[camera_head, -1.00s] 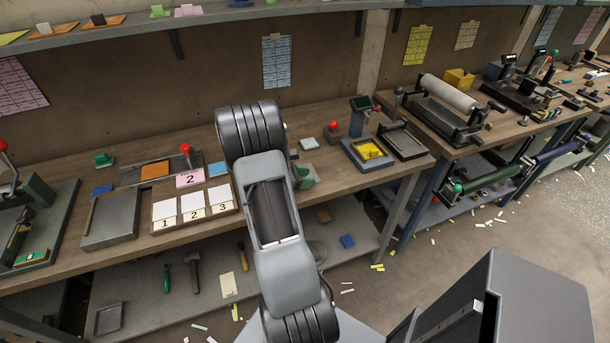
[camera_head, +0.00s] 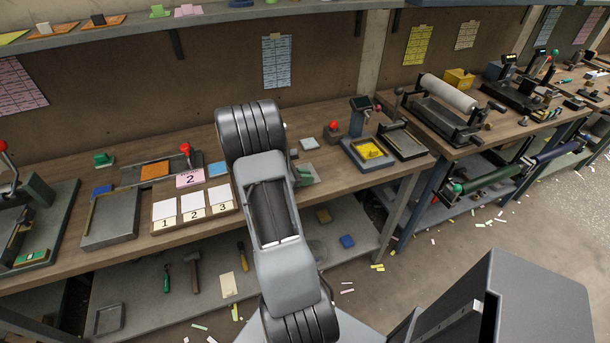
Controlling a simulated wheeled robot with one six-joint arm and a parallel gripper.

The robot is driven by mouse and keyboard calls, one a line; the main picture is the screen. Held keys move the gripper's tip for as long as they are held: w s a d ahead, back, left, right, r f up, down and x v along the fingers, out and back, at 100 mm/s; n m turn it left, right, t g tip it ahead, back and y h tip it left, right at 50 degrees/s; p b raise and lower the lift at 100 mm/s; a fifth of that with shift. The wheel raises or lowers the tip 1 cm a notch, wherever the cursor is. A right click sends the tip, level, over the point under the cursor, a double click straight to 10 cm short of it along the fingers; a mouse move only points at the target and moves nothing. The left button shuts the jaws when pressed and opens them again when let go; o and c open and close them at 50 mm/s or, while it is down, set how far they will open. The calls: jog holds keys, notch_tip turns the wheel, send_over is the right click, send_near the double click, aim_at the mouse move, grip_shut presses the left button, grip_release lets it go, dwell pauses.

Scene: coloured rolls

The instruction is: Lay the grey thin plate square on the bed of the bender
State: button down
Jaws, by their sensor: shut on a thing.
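My grey and black arm (camera_head: 282,225) crosses the middle of the view and hides the bench behind it. My gripper and anything in it are hidden behind this arm. A small pale grey square (camera_head: 308,143) lies on the bench right of the arm; I cannot tell whether it is the grey thin plate. A green and grey piece (camera_head: 305,177) shows partly beside the arm at the bench's front; I cannot tell if it belongs to the bender. A dark green machine with a red-knobbed lever (camera_head: 32,192) stands at the far left; I cannot tell if that is the bender.
The bench (camera_head: 340,183) holds a grey tray (camera_head: 110,232), numbered cards (camera_head: 194,212), a scale with a yellow item (camera_head: 370,151) and a dark tray (camera_head: 404,145). A roller machine (camera_head: 445,108) stands farther right. A shelf (camera_head: 190,23) overhangs the back. Scraps litter the floor.

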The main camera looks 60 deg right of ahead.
jog(key=shift+r, duration=0.1)
jog(key=shift+r+p, duration=2.4)
jog(key=shift+r, duration=0.5)
jog(key=shift+w, duration=0.1)
